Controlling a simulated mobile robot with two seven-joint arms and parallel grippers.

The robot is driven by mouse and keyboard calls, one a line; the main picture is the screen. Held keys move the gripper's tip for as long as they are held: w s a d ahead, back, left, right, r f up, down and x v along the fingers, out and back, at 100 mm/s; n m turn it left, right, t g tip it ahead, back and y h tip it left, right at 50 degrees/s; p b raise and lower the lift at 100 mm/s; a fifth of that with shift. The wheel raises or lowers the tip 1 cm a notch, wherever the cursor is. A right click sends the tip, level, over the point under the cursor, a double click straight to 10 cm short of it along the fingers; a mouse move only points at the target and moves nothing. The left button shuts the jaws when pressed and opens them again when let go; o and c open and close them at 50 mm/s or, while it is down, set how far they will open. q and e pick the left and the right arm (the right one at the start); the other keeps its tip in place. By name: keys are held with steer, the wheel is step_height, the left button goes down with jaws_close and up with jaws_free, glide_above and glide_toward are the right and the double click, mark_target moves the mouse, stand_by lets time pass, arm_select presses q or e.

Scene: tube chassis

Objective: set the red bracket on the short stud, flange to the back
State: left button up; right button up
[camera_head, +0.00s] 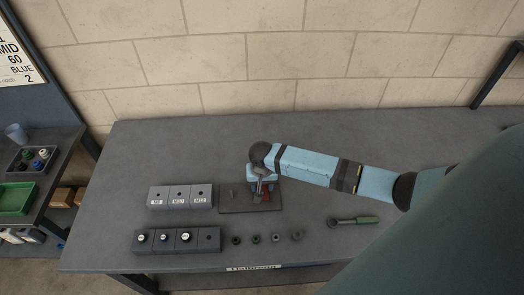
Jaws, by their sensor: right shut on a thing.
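My right gripper (261,190) reaches down over the right part of a dark base plate (236,207). It is shut on the red bracket (267,198), which shows only as a small red patch beside and below the fingers. The gripper hides most of the bracket, so I cannot tell which way its flange faces or whether it touches the plate. A small upright stud (233,193) stands on the left part of the plate, apart from the gripper. Any stud under the gripper is hidden. My left gripper is not in view.
Left of the plate are a grey labelled block (180,207) and a dark block (177,247) with round-headed parts. Several dark rings (256,239) lie in front. A green-handled tool (352,220) lies right. The wall (230,85) stands behind.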

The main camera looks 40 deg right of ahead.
stand_by(0.3)
steer(key=shift+r, duration=1.75)
steer(key=o, duration=1)
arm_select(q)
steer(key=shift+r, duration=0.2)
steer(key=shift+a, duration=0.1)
arm_select(e)
steer(key=shift+w+r, duration=0.1)
steer(key=shift+r, duration=0.7)
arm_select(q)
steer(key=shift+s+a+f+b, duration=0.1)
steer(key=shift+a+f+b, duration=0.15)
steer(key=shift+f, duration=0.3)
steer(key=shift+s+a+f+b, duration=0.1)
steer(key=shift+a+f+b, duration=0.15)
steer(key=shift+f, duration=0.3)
arm_select(e)
step_height(320, 180, up, 12)
steer(key=shift+r, duration=0.15)
